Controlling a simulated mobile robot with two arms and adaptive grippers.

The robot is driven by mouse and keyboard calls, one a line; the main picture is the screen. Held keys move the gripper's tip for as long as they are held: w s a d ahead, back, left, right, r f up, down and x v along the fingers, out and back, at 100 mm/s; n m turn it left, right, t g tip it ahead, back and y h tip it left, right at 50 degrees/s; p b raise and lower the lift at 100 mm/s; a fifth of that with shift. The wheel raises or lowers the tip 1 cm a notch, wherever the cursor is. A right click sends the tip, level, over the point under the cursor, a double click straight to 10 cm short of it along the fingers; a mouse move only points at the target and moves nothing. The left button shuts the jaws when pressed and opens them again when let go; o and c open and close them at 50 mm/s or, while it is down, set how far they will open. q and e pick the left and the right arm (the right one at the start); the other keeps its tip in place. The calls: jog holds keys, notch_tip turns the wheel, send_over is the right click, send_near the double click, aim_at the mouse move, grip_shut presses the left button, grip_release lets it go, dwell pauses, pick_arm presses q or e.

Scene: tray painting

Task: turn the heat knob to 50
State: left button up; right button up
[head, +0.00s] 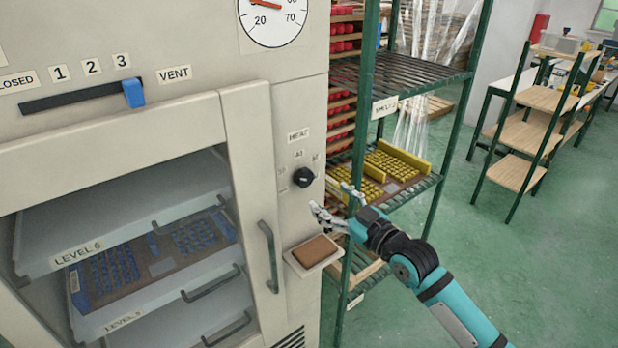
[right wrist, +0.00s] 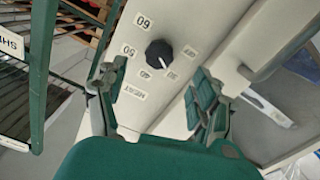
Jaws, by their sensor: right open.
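The black round heat knob (head: 303,177) sits on the cabinet's beige front panel, under the HEAT label (head: 298,135). It also shows in the right wrist view (right wrist: 159,53), with number labels around it; 60 (right wrist: 143,20) and 50 (right wrist: 129,50) can be read. I cannot tell for sure which number the knob points at. My right gripper (head: 333,204) is open and empty, in front of the panel, just right of and below the knob. In the right wrist view its fingers (right wrist: 158,88) stand apart, with the knob beyond the gap between them. My left gripper is not in view.
A small ledge with a brown pad (head: 315,251) juts out below the knob. The cabinet door handle (head: 268,256) is to the left. A green rack (head: 364,110) with yellow pieces stands close on the right. A blue vent slider (head: 133,93) is at upper left.

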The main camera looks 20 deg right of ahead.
aim_at(307, 181)
jog(key=p+x, duration=0.1)
jog(key=x, duration=0.8)
jog(key=shift+f, duration=0.1)
jog(key=c, duration=1.2)
